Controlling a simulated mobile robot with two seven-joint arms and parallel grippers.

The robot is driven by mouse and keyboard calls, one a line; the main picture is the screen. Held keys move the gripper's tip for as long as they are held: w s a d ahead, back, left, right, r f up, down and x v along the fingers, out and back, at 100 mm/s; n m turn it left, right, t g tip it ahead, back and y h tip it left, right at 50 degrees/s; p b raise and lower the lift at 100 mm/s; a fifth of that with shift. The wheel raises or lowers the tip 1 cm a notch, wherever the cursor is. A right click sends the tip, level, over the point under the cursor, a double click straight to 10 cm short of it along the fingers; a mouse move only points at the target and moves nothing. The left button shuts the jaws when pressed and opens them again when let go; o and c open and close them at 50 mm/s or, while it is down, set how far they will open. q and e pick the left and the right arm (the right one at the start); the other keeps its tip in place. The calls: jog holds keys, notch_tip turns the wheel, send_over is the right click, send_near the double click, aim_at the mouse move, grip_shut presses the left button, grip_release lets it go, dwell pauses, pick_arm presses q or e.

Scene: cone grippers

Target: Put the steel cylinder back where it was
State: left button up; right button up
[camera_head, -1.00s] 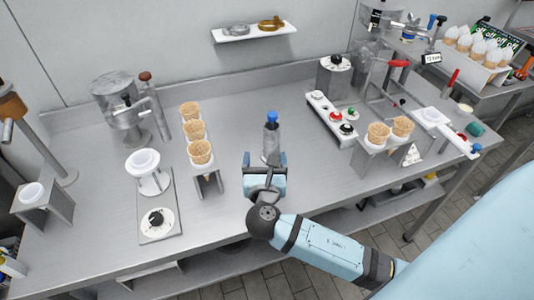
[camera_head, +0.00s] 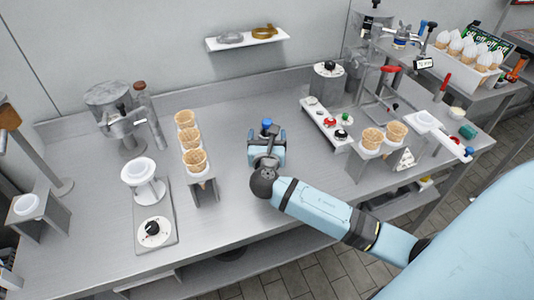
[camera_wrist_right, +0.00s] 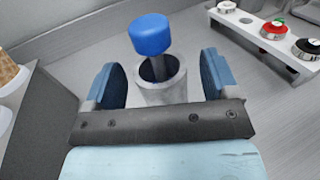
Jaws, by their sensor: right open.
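The steel cylinder (camera_wrist_right: 161,90) stands upright on the steel table, with a blue knob on a dark rod rising from its open top. In the head view its blue knob (camera_head: 266,124) shows just behind my right gripper (camera_head: 266,148), which hides most of its body. In the right wrist view the cylinder is between the two blue fingers of my right gripper (camera_wrist_right: 161,82). The fingers are open, with a gap visible on each side of the cylinder. My left gripper is in no view.
A holder with waffle cones (camera_head: 193,159) and a white bowl stand (camera_head: 145,182) are to the left. A rack with coloured knobs (camera_head: 325,122) and a second cone holder (camera_head: 366,152) are to the right. Bare table lies behind the cylinder.

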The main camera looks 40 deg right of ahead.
jog(key=shift+x, duration=0.8)
grip_shut()
jog(key=shift+r, duration=0.2)
